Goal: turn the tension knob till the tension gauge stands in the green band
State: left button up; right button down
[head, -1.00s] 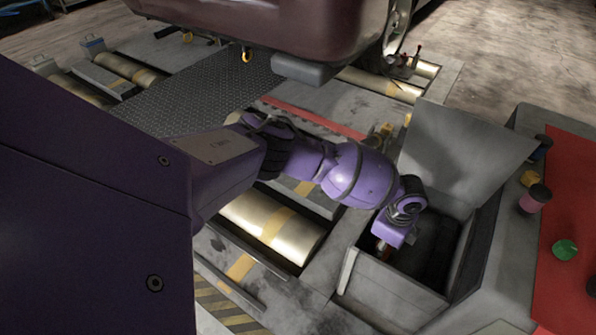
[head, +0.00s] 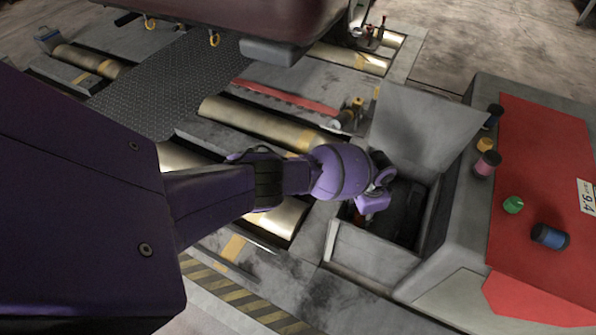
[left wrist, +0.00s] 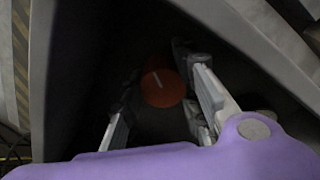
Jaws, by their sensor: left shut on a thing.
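An orange-red round knob (left wrist: 163,88) with a pale line mark sits inside a dark recess in the left wrist view. My left gripper (left wrist: 158,106) has a finger on each side of it and is shut on it. In the head view my left gripper (head: 358,215) reaches down into an open grey box (head: 370,252), near its left wall, with a small bit of red showing under it. The pale line on the knob is tilted slightly from upright. No tension gauge or green band can be made out in either view. My right gripper is not in view.
The box's grey lid (head: 425,130) stands open behind my gripper. Metal rollers (head: 265,125) and a dark red vehicle body (head: 230,15) lie left and behind.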

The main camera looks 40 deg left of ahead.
pick_arm(q)
jog(key=shift+s+d+f+n, duration=0.15)
jog(key=shift+s+d+n, duration=0.2)
jog(key=shift+n, duration=0.15)
jog(key=o, duration=1.1)
jog(key=shift+w, duration=0.1)
jog(key=shift+c, duration=0.2)
jog(key=shift+w+a, duration=0.15)
jog(key=shift+w, duration=0.05)
notch_tip(320, 180, up, 12)
jog(key=shift+a+r, duration=0.1)
jog(key=shift+a, duration=0.05)
